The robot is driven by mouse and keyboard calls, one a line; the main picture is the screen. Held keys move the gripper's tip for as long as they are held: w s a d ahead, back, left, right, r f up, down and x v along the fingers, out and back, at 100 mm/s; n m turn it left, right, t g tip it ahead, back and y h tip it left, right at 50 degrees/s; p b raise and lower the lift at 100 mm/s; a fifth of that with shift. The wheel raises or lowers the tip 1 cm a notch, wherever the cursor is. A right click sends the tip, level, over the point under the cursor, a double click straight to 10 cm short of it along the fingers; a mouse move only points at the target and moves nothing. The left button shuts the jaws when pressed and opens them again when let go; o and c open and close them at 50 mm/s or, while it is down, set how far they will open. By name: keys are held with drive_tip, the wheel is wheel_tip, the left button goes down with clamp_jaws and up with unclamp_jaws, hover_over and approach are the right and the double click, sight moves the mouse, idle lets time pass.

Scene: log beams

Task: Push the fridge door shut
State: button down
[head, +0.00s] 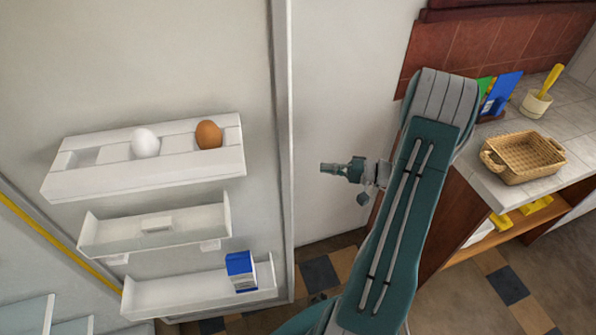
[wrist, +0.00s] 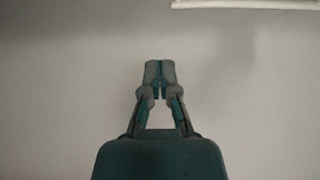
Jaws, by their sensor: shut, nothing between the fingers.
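The fridge door (head: 180,70) stands open at the left of the head view, with its pale inner face towards me. It carries an egg rack (head: 90,178) with a white egg (head: 145,143) and a brown egg (head: 208,134), a middle shelf (head: 190,222) and a bottom shelf (head: 175,296) with a blue and white carton (head: 240,270). My gripper (head: 324,168) is shut and empty, pointing left, just right of the door's edge in the picture. In the wrist view the shut fingertips (wrist: 160,70) face a plain pale surface. I cannot tell whether they touch it.
Part of the fridge interior (head: 35,315) shows at lower left. A tiled counter (head: 500,190) at right holds a wicker basket (head: 525,160) and a pot with a yellow utensil (head: 537,103). Checkered floor (head: 510,287) shows below. A pale ledge (wrist: 245,4) crosses the wrist view's top right.

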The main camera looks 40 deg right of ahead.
drive_tip(key=w+a, duration=0.2)
drive_tip(key=a, duration=0.6)
drive_tip(key=shift+w, duration=0.4)
drive_tip(key=shift+a, duration=0.15)
